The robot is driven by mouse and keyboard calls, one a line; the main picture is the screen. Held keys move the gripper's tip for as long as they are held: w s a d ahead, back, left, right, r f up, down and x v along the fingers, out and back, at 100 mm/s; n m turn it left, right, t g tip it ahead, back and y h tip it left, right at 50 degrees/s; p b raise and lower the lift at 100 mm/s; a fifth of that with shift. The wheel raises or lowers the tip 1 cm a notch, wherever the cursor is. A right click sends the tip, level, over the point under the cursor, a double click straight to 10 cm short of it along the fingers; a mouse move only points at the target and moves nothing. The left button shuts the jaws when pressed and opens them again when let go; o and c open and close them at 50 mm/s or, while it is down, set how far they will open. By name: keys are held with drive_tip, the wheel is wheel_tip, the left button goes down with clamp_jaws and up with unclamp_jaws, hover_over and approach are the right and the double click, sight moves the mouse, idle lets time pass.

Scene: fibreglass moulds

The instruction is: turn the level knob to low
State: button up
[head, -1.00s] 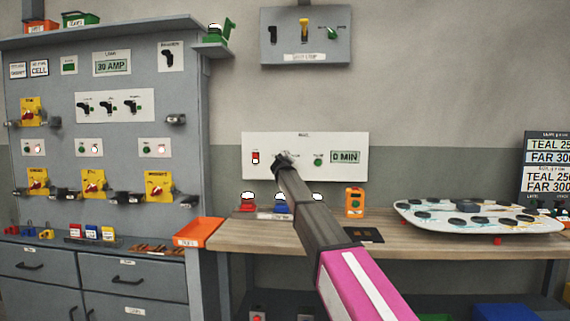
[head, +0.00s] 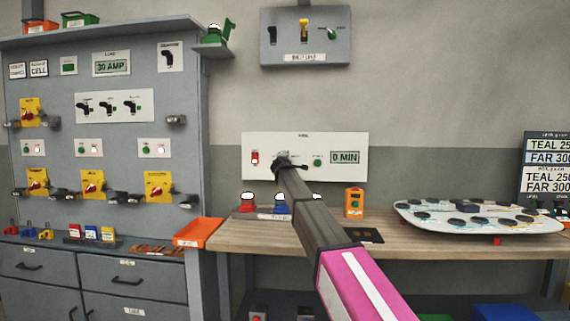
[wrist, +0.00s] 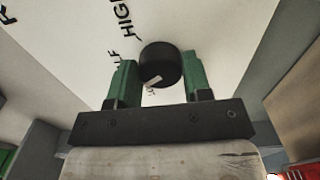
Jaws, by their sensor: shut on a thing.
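The level knob (wrist: 161,60) is round and black and sits on a white panel face. In the wrist view it is between the two green fingers of my gripper (wrist: 160,72), which is shut on it. A pale pointer mark shows on the knob's lower left edge. The words HALF and HIGH are printed at its upper left; another label below is mostly hidden. In the head view the white wall panel (head: 345,172) hangs above the bench, and my gripper (head: 288,161) is at its middle, hiding the knob.
On the panel are a red switch (head: 255,158), a green button (head: 318,161) and a display (head: 345,157) reading 0 MIN. Below, the wooden bench (head: 420,240) holds an orange box (head: 354,202) and a mould (head: 480,216). A grey control box (head: 305,38) hangs above.

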drive_tip(key=n, duration=0.5)
drive_tip(key=shift+a+n, duration=0.1)
drive_tip(key=shift+n, duration=0.2)
idle(0.4)
drive_tip(key=o, duration=0.9)
drive_tip(key=shift+s, duration=0.1)
drive_tip(key=s, duration=1)
drive_tip(key=shift+s+a, duration=0.15)
drive_tip(key=shift+s, duration=0.2)
